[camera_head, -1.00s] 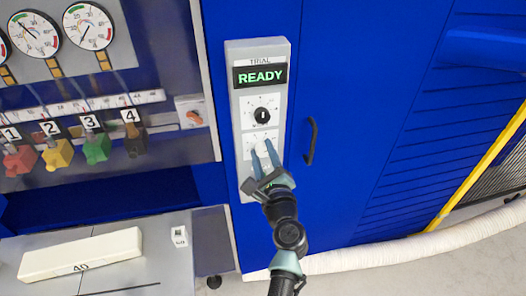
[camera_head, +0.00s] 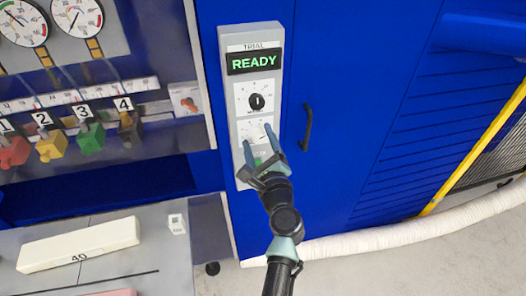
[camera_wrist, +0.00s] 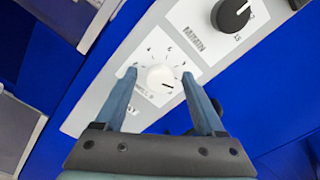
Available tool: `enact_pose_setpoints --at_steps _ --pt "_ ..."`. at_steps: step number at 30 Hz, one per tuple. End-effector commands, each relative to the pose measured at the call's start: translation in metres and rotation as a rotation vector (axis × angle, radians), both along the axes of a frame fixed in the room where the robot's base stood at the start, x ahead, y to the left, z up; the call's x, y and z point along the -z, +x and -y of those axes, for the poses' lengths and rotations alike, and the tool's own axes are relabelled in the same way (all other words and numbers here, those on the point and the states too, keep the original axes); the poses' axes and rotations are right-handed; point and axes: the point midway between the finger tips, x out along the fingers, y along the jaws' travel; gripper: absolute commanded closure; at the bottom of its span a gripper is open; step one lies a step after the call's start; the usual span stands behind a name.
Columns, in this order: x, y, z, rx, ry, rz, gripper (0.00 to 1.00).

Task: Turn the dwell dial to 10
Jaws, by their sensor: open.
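The dwell dial is a white round knob (camera_wrist: 160,77) on a white scale plate, with a dark pointer line toward the lower right in the wrist view. The numbers there are small; I cannot read for sure which one it meets. In the head view the dial's plate (camera_head: 256,131) is on the lower part of the grey TRIAL panel (camera_head: 236,110). My gripper (camera_wrist: 159,74) is open, with one finger on each side of the knob and a gap showing at each side. In the head view my gripper (camera_head: 258,138) covers part of the panel below the dial.
A black dial (camera_head: 257,101) sits just above, and it shows in the wrist view (camera_wrist: 232,14). Above it a display (camera_head: 254,62) reads READY. A black door handle (camera_head: 307,127) is to the right. Numbered coloured valves and a white block (camera_head: 78,245) are at left.

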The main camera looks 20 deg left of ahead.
Motion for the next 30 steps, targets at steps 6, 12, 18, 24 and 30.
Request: enact_pose_setpoints --at_steps 6,12,18,24,30 --pt "0.001 -0.023 0.016 0.002 -0.002 -0.001 0.29" --pt "0.003 -0.057 0.04 0.003 -0.001 -0.003 0.29" --pt "0.002 -0.086 0.059 0.003 -0.001 -0.002 0.29" --pt "0.002 -0.102 0.07 0.002 0.0 -0.003 0.29" --pt "0.0 -0.106 0.072 0.001 0.0 -0.001 0.29"
